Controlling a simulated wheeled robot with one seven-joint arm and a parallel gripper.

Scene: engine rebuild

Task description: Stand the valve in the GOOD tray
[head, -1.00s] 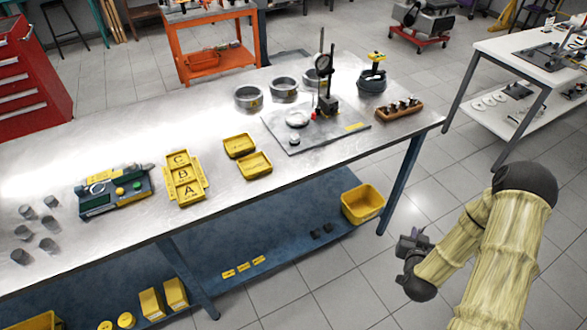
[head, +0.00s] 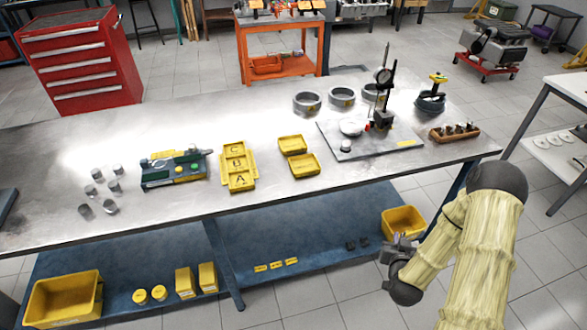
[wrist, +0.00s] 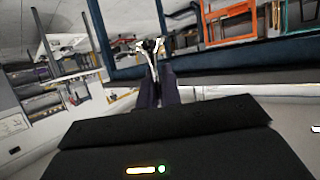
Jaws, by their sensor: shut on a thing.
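My gripper (head: 392,248) hangs low at the right, in front of the bench and apart from it. In the wrist view its dark fingers (wrist: 157,80) are closed on a small pale metal thing, which I take for the valve (wrist: 150,46); its shape is blurred. In the head view the valve is too small to make out. Two small yellow trays, a far one (head: 292,144) and a near one (head: 304,166), lie on the bench left of my gripper. I cannot read which is GOOD.
A yellow A-B-C holder (head: 252,169) and a green-blue device (head: 160,178) lie left of the trays. A dial-gauge stand (head: 384,105) and a wooden block of parts (head: 455,134) stand right. A yellow bin (head: 403,222) sits on the lower shelf near my gripper.

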